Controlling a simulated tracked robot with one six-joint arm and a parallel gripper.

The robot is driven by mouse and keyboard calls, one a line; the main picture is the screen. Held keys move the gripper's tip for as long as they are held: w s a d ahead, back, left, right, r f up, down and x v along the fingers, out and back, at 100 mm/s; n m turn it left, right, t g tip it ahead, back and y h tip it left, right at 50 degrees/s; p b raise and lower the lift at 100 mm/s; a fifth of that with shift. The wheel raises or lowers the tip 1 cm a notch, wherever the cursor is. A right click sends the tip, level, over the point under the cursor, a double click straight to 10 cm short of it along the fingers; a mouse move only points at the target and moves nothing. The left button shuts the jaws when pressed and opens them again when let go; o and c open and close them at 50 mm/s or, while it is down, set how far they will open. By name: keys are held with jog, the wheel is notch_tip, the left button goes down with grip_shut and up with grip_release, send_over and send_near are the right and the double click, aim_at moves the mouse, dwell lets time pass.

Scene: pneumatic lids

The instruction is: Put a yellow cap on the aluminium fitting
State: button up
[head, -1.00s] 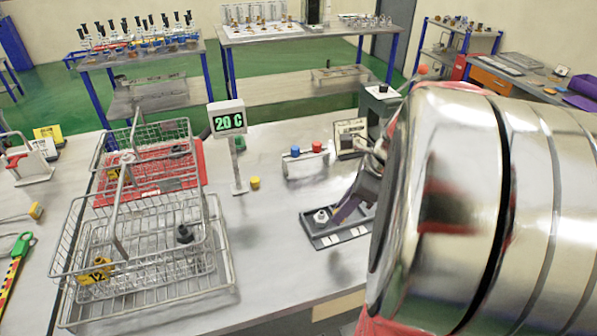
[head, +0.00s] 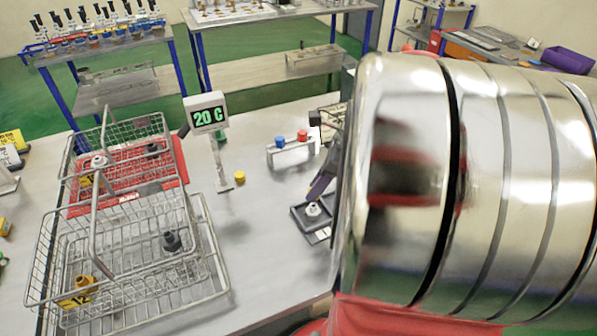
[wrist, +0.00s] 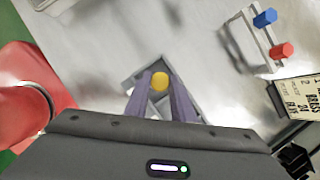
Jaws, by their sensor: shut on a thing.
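My gripper (wrist: 160,84) has purple fingers closed on a yellow cap (wrist: 160,81) in the wrist view. A dark tray (wrist: 134,85) lies beneath the fingertips. In the head view a purple finger (head: 321,186) shows just above a pale silver fitting (head: 313,209), which stands in the dark tray (head: 299,221). This looks like the aluminium fitting; its material is not certain. The wrist view does not show it clearly, as the cap and fingers cover that spot. Another yellow cap (head: 240,178) lies on the table near the display.
Wire baskets (head: 203,262) stand at left, holding a brass-coloured fitting (head: 84,286) and a dark grey one (head: 171,241). The display (head: 206,114) reads 20 C. A rack with blue and red caps (head: 292,149) stands behind the tray. My metallic arm hides the right side.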

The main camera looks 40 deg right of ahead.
aim_at(316, 206)
jog(key=shift+f, duration=1.5)
jog(key=shift+f, duration=1)
dwell(1.1)
jog(key=o, duration=1.1)
jog(key=shift+c, duration=0.2)
jog(key=shift+o, duration=0.5)
jog(key=o, duration=0.3)
jog(key=shift+r, duration=0.1)
